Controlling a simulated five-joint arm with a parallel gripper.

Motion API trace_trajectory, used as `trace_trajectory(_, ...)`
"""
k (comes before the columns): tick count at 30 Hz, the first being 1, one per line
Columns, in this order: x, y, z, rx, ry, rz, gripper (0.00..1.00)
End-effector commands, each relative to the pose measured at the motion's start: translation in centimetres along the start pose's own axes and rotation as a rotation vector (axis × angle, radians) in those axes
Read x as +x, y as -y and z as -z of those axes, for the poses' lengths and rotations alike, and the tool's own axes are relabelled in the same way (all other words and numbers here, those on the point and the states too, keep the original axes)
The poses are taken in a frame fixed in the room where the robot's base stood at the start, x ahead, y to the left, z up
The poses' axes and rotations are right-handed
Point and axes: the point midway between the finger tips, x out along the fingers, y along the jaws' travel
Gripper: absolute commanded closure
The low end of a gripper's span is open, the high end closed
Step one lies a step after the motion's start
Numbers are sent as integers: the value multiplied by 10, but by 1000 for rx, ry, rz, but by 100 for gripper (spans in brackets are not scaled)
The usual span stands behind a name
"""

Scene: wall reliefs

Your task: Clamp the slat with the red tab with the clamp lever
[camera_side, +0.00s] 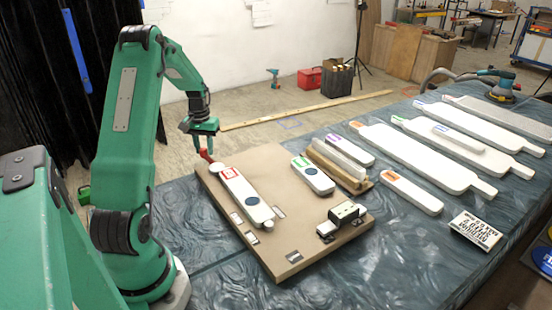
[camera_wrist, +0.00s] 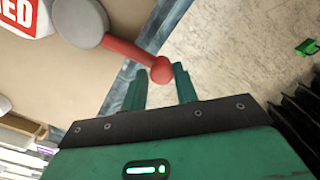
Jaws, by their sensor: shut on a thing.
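The slat with the red tab (camera_side: 245,195) is white with a dark round spot and lies along the left part of a brown board (camera_side: 290,253). Its red tab (camera_wrist: 16,12) shows at the top left of the wrist view. The clamp lever (camera_side: 206,156) is a red handle at the slat's far end. In the wrist view the lever (camera_wrist: 125,51) runs from a grey round pivot (camera_wrist: 82,20) to a red ball end, pointing away from the slat. My gripper (camera_side: 204,146) is at the ball end; in the wrist view its fingers (camera_wrist: 160,82) are shut on the ball.
On the board are a green-tabbed slat (camera_side: 312,176), a wooden rack (camera_side: 338,172) and a small black and white block (camera_side: 341,218). Several long white slats (camera_side: 420,157) and a printed card (camera_side: 476,231) lie on the table to the right. The table's front left is clear.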

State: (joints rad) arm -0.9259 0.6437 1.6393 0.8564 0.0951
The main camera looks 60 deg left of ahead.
Motion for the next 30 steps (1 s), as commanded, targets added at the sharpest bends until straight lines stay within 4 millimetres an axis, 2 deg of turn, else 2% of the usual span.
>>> trace_trajectory(13,0,4,-5,-42,7,-1,100)
trace_trajectory(14,0,4,-5,-41,7,-1,67)
trace_trajectory(16,0,4,-5,-41,8,-1,54)
trace_trajectory(30,-7,3,-3,-42,2,0,54)
